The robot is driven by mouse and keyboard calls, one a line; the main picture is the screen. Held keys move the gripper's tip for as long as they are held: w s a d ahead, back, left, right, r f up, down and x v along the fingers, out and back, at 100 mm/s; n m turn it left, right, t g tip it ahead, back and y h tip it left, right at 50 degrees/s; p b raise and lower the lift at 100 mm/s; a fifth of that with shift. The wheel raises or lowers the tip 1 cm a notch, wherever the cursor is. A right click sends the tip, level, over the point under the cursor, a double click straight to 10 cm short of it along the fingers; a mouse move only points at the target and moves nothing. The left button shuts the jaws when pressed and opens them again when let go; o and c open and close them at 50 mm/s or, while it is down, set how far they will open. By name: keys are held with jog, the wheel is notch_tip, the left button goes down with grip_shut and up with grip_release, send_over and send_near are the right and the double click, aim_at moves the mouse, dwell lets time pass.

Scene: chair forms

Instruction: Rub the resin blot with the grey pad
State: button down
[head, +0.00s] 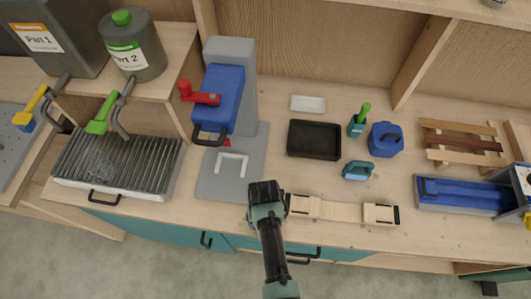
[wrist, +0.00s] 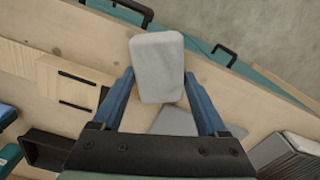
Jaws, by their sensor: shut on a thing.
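The grey pad (wrist: 157,62) is a pale rounded block between the blue fingers of my gripper (wrist: 158,76) in the wrist view. My gripper is shut on it, one finger at each side. In the head view my gripper (head: 262,205) hangs over the front part of the bench, right of the grey press base and at the left end of the pale strapped wooden piece (head: 340,208). The pad is hidden there beneath the hand. I cannot make out the resin blot in either view.
A blue press with a red lever (head: 222,98) stands on a grey base (head: 212,186) to the left. A black tray (head: 314,140), a teal-handled tool (head: 358,170) and a blue canister (head: 384,139) lie behind. A blue vise (head: 465,195) is right. The bench's front edge is close.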

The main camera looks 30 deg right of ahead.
dwell(0.3)
notch_tip(320, 180, up, 6)
jog(key=p, duration=0.6)
jog(key=shift+r+p, duration=0.7)
jog(key=shift+p, duration=0.05)
jog(key=shift+r, duration=0.75)
